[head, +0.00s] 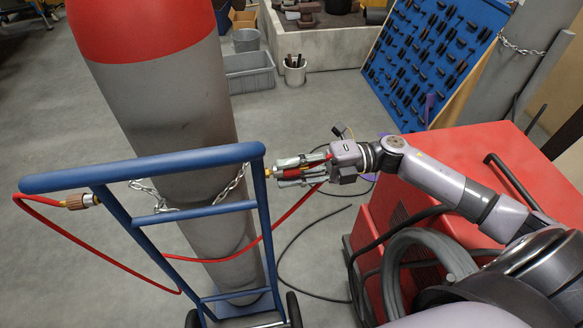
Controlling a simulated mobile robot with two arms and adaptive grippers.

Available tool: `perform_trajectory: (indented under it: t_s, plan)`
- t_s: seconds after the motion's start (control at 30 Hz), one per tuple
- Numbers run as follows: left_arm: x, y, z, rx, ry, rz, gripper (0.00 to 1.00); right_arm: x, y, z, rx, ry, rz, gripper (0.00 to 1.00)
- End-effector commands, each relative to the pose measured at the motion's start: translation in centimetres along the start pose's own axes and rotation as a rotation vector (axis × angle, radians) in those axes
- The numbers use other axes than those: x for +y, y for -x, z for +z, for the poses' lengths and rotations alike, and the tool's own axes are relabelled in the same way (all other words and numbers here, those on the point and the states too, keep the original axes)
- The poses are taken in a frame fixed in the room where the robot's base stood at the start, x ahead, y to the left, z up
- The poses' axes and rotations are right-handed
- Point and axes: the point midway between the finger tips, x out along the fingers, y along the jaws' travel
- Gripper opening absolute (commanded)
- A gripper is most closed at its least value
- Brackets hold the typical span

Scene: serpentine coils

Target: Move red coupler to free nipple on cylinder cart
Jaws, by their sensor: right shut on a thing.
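My right gripper (286,172) is shut on the red coupler (298,172), which is partly hidden between the fingers. The coupler's front end is at a small brass nipple (268,172) on the right post of the blue cylinder cart (150,166). I cannot tell whether the two are joined or only close. A red hose (290,215) hangs from the gripper, passes behind the cart's post and loops up to a copper-coloured fitting (82,201) on the cart's left side. My left gripper is not in view.
A grey gas cylinder (165,110) with a red top stands in the cart, held by a chain (232,184). A red machine (460,150) with a coiled grey hose (400,250) is at the right. A dark cable (285,262) lies on the floor between them.

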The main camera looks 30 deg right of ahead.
Motion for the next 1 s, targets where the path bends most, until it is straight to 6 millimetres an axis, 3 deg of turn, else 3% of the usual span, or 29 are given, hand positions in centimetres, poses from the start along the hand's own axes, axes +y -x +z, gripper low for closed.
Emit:
perform_trajectory:
  t_s: [0.47, 0.5, 0.83, 1.0]
  plan:
    - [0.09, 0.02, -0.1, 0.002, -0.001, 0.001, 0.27, 0.06, -0.74, -0.07, 0.001, 0.0, 0.002, 0.0]
    - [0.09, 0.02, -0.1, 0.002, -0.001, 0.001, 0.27, 0.06, -0.74, -0.07, 0.001, 0.0, 0.002, 0.27]
    - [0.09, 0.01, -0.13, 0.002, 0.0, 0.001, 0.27, 0.03, -0.7, -0.05, 0.001, 0.0, 0.001, 0.48]
    - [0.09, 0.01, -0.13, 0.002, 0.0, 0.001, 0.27, 0.02, -0.68, -0.04, 0.0, 0.0, 0.0, 0.48]
